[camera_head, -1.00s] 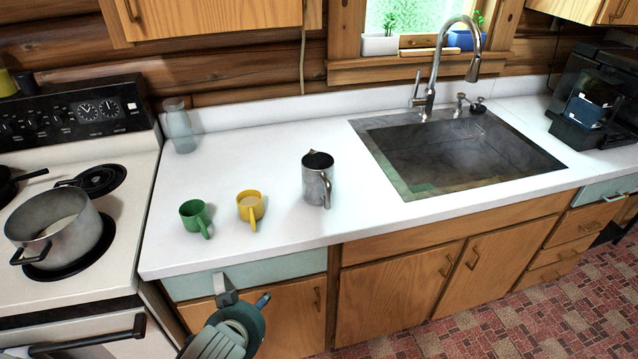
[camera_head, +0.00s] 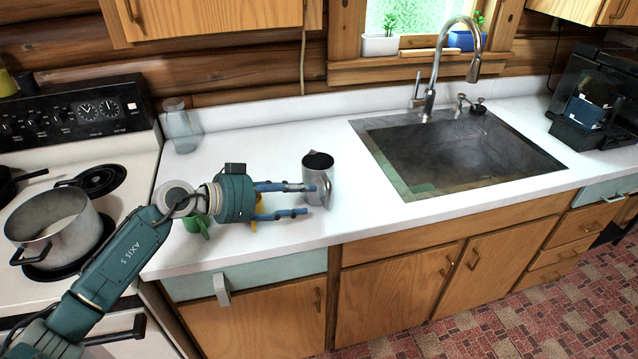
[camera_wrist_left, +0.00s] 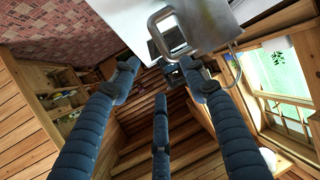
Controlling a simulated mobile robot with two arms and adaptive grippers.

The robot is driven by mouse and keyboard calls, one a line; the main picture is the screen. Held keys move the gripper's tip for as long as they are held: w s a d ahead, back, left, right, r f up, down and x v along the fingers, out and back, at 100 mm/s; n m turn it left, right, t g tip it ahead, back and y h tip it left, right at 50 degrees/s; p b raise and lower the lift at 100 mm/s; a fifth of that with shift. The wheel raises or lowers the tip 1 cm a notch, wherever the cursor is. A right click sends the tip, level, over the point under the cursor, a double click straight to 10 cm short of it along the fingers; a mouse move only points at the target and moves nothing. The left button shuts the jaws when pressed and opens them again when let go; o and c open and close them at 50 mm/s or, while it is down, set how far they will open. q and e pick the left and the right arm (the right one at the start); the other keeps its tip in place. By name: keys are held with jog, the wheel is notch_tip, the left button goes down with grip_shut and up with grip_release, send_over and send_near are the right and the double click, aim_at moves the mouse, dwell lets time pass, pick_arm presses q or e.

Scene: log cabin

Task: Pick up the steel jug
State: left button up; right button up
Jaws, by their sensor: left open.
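My left gripper (camera_head: 312,198) reaches in from the left with open fingers pointing right. In the head view its upper finger overlaps the jug's lower left side; I cannot tell whether it touches. The lower finger passes in front of the jug's base, nearer the counter edge. In the left wrist view the spread blue fingers (camera_wrist_left: 165,90) hold nothing, and shiny metal of the jug (camera_wrist_left: 204,22) shows at the top. My right gripper is out of view.
A green mug (camera_head: 195,224) and a yellow mug (camera_head: 259,203) stand behind my left gripper, mostly hidden. A glass pitcher (camera_head: 180,130) stands at the back left. A pot (camera_head: 60,235) sits on the stove. The sink (camera_head: 460,155) with its tall faucet (camera_head: 430,90) lies right.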

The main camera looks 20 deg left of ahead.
aim_at(328, 194)
pick_arm(q)
jog(key=x, duration=0.5)
jog(key=p+x, duration=0.1)
jog(key=x, duration=0.3)
jog(key=shift+w+a+f, duration=0.1)
jog(key=shift+w+f, duration=0.15)
jog(key=shift+w, duration=0.2)
jog(key=shift+w+d+f, duration=0.25)
jog(key=shift+w, duration=0.1)
jog(key=shift+s, duration=0.1)
grip_shut()
jog(key=shift+a+r, duration=0.1)
jog(key=shift+r, duration=0.1)
